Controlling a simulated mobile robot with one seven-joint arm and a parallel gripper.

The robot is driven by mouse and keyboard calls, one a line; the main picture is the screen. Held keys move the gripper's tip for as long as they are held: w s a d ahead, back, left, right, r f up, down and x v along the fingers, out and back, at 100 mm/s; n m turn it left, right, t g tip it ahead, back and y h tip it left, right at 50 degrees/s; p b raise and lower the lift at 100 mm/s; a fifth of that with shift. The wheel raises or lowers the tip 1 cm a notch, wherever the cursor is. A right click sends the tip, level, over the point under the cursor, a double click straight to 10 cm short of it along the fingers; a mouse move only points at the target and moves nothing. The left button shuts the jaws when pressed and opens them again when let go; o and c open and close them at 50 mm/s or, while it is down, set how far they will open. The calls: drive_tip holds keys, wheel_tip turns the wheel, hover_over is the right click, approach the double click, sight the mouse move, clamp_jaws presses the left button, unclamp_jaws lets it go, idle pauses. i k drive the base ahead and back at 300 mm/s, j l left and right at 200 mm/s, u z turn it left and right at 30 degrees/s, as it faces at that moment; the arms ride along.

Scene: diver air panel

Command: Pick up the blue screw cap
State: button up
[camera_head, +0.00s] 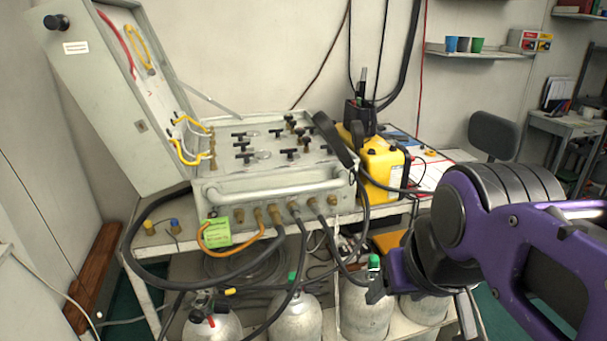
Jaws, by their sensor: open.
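The blue screw cap (174,222) is small and sits on the left end of the bench top, in front of the open panel case. It stands just right of a yellow cap (149,228). My gripper (421,303) is at the lower right, in front of the bench and over the gas cylinders. It is open, with its fingers apart and nothing seen between them. It is far to the right of the blue cap and does not touch it.
The air panel case (272,186) with its handle and hoses fills the bench middle. A black hose (131,252) loops close to the caps. A yellow unit (383,163) stands right of the case. Gas cylinders (298,318) stand below. The bench's left end is fairly clear.

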sight(175, 223)
drive_tip(key=i+j, duration=0.1)
drive_tip(key=j, duration=0.5)
drive_tip(key=i+j, duration=0.1)
drive_tip(key=j, duration=0.55)
drive_tip(key=i+j, duration=0.1)
drive_tip(key=j, duration=0.5)
drive_tip(key=k+u, duration=0.3)
drive_tip(key=i+j+z, duration=0.25)
drive_tip(key=j, duration=0.25)
drive_tip(key=i, duration=0.1)
